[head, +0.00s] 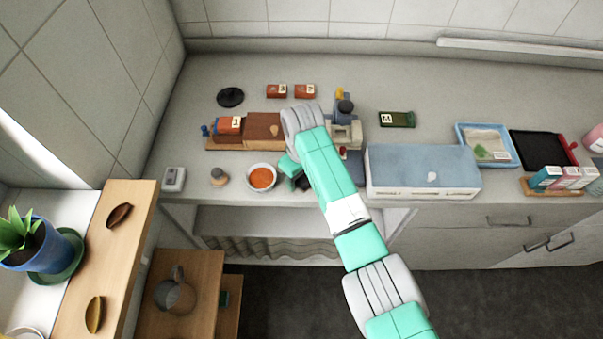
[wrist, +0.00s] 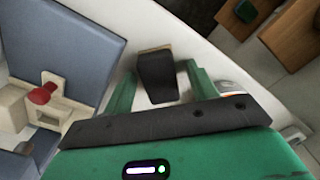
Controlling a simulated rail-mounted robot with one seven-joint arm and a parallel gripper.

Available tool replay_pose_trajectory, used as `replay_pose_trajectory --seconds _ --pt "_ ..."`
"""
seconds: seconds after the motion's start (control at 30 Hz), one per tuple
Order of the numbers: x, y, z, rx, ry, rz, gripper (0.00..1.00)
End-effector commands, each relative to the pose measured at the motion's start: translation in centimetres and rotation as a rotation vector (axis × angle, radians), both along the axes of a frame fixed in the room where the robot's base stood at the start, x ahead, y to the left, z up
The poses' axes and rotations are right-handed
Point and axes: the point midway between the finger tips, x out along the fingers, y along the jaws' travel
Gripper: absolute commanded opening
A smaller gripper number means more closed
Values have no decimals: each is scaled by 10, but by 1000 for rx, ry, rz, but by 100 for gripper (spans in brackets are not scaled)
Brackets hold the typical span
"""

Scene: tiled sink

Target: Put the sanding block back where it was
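The sanding block (wrist: 156,78), a dark block with a thin brown edge at its far end, shows in the wrist view over the pale counter near its front edge. My gripper (wrist: 160,80) has its two green fingers on either side of the block. A narrow gap shows between the block and the right finger; whether the left finger touches it I cannot tell. In the head view my gripper (head: 293,172) is low by the counter's front edge, right of the orange bowl. My arm hides much of that spot, and the block is hard to make out there.
The orange-filled bowl (head: 262,178) is just left of my gripper. A large blue-topped box (head: 424,168) stands to the right. Behind are a wooden block (head: 265,126) and a beige fixture (head: 347,134) with a red knob (wrist: 43,94). The counter's back strip is mostly clear.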

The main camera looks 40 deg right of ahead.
Motion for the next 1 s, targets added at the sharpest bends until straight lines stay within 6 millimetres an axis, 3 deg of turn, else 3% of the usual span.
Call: replay_pose_trajectory --seconds 0.27,0.7,1.0 --pt "1 0 8 -1 -2 0 58" --pt "0 -1 106 -2 -4 0 58" --pt "-1 0 124 0 0 0 58"
